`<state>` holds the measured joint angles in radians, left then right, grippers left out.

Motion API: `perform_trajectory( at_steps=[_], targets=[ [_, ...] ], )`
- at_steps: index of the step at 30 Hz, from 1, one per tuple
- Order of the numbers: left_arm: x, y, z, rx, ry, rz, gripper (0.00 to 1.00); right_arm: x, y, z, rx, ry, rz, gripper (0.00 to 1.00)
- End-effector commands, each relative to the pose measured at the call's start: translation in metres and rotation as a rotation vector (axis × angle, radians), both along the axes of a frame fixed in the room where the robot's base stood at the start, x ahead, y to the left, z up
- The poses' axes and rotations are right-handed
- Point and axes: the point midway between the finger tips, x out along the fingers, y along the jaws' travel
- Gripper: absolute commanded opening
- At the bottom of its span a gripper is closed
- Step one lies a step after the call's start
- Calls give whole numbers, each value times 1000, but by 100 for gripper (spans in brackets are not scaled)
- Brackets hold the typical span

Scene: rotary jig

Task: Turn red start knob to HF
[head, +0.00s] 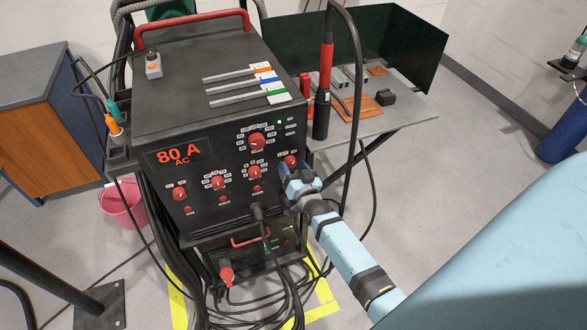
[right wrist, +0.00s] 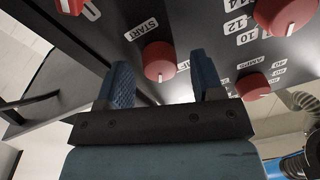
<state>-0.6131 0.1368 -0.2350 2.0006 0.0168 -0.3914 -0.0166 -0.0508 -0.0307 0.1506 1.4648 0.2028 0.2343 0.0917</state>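The welding machine (head: 212,130) is a black box with red knobs on its front panel. The red start knob (head: 290,160) is at the panel's right side. In the right wrist view the red start knob (right wrist: 159,62) has a START label beside it. My right gripper (head: 298,182) is at the panel just below this knob. In the right wrist view my right gripper (right wrist: 163,78) is open, with one blue finger on each side of the knob and a visible gap to each. My left gripper is not in view.
Other red knobs are close by, including a large knob (right wrist: 287,14) and an amps knob (right wrist: 253,87). A red-handled torch (head: 325,70) with a hanging cable is right of the machine. A work table (head: 400,112) stands behind it. Cables lie on the floor.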

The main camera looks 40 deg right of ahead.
Motion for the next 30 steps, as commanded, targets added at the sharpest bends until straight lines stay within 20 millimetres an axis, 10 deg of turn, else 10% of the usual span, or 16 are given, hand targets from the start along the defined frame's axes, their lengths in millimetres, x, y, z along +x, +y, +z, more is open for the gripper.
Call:
perform_trajectory(
  at_steps=[11,30],
  targets=[
    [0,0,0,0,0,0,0,-14,3,-4,0,5,1,61],
    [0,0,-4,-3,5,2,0,-130,26,-10,0,2,1,61]
  ],
)
